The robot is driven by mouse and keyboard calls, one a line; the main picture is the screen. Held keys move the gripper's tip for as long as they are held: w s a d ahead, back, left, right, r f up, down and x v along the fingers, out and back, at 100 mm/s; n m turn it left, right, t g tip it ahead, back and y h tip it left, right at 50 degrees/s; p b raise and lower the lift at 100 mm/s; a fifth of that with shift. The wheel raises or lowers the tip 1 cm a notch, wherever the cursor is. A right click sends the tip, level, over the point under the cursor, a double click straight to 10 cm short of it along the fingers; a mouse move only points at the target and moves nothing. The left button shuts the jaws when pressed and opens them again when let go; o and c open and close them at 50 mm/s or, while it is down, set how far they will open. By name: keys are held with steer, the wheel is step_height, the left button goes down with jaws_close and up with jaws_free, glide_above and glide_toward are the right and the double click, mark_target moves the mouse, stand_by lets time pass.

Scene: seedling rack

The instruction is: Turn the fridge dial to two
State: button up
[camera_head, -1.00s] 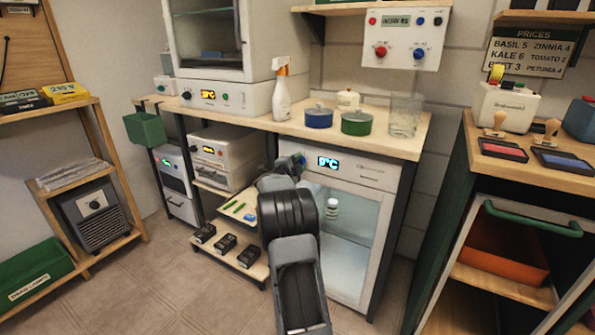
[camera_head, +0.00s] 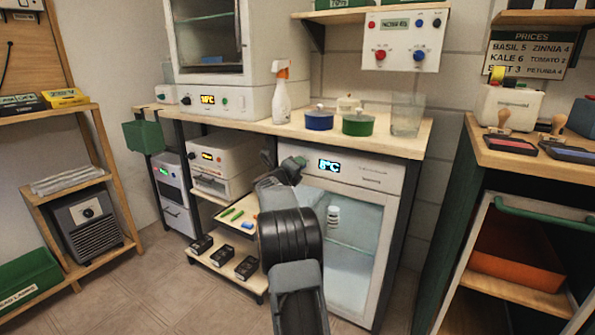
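The fridge (camera_head: 374,181) stands under the wooden counter, with a white top panel and a glass door. Its lit display (camera_head: 329,166) shows a blue temperature reading that looks like 8°C. A small white bottle (camera_head: 333,217) shows behind the glass. My arm reaches up in front of the fridge's left side. My gripper (camera_head: 295,163) is at the left end of the panel, left of the display. The dial is not visible; my gripper and wrist cover that spot. I cannot tell whether the fingers are open or shut, or whether they touch the dial.
A spray bottle (camera_head: 282,92), a blue pot (camera_head: 319,119), a green pot (camera_head: 357,123) and a glass beaker (camera_head: 406,115) stand on the counter above. A low shelf (camera_head: 228,265) with black boxes is left of my arm. A bench (camera_head: 545,175) stands at right.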

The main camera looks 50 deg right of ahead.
steer(key=shift+m, duration=0.4)
steer(key=o, duration=0.9)
steer(key=shift+p+v, duration=1.4)
steer(key=shift+v, duration=5.55)
